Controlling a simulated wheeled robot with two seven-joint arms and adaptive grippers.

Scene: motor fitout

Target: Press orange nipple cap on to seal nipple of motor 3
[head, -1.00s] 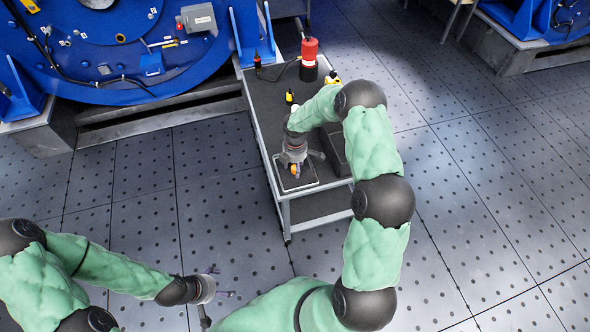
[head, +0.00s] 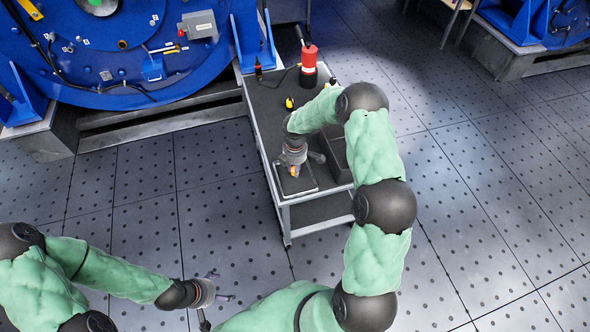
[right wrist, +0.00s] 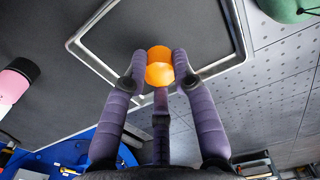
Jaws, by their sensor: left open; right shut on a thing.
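The orange nipple cap (right wrist: 159,66) is between the fingertips of my right gripper (right wrist: 157,80) in the right wrist view. The right gripper is shut on it, with fingers on both sides and one below. In the head view the right gripper (head: 294,168) hangs over the tray (head: 298,186) at the near end of the cart, and the cap is a small orange spot there. My left gripper (head: 208,291) is open and empty over the floor at the lower left. The blue motor (head: 110,50) stands at the upper left. I cannot make out its number or the nipple.
The grey cart (head: 268,118) carries a red cylinder (head: 309,62), a small yellow item (head: 289,103) and a dark box (head: 332,150). Another blue machine (head: 525,25) stands at the upper right. The perforated floor (head: 470,190) right of the cart is clear.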

